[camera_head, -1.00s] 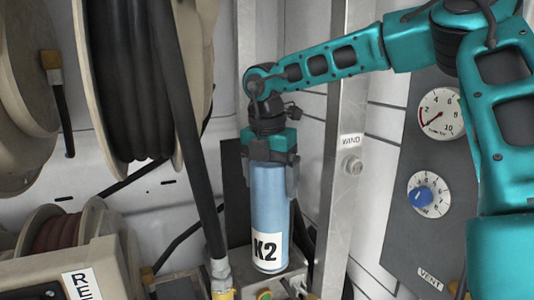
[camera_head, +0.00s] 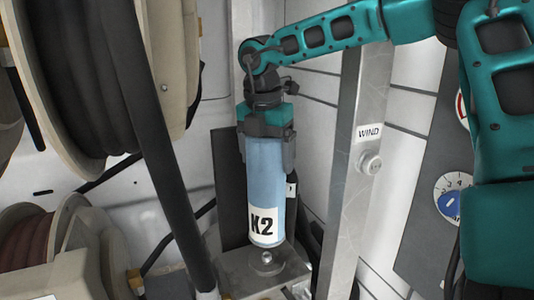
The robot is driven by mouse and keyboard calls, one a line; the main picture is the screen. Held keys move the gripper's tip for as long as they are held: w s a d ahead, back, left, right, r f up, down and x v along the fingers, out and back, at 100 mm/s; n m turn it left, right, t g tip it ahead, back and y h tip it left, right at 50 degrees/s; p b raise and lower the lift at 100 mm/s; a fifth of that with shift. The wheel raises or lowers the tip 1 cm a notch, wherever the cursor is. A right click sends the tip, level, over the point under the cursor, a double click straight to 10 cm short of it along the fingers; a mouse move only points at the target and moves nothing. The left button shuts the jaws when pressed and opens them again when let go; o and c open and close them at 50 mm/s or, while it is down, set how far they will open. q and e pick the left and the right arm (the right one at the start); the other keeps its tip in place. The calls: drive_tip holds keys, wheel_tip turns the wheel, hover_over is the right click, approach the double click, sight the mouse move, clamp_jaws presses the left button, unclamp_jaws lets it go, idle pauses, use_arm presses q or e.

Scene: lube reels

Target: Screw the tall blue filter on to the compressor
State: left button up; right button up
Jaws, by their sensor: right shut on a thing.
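The tall blue filter (camera_head: 264,185) has a white K2 label near its lower end. It hangs upright in my right gripper (camera_head: 266,150), which is shut around its top from above. A grey metal block (camera_head: 235,265), apparently part of the compressor, lies below the filter. A small round metal stud (camera_head: 267,258) shows on the block just under the filter's lower end. The filter appears a little above or behind the stud; I cannot tell its exact distance. My left gripper is out of view.
A large hose reel (camera_head: 75,90) fills the upper left, with a thick black hose (camera_head: 165,180) running down beside the filter. A smaller reel (camera_head: 60,240) sits lower left. A metal post (camera_head: 345,200) with a WIND label and a panel with a blue dial (camera_head: 450,203) stand right.

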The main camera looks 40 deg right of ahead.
use_arm(q)
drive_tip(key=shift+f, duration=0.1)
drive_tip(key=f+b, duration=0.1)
drive_tip(key=b, duration=0.1)
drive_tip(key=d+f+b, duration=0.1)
drive_tip(key=b, duration=0.1)
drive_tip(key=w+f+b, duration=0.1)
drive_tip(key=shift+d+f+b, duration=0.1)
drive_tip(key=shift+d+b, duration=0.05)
drive_tip(key=shift+b, duration=0.25)
idle(0.5)
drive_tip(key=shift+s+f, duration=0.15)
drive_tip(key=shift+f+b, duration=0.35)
idle(0.8)
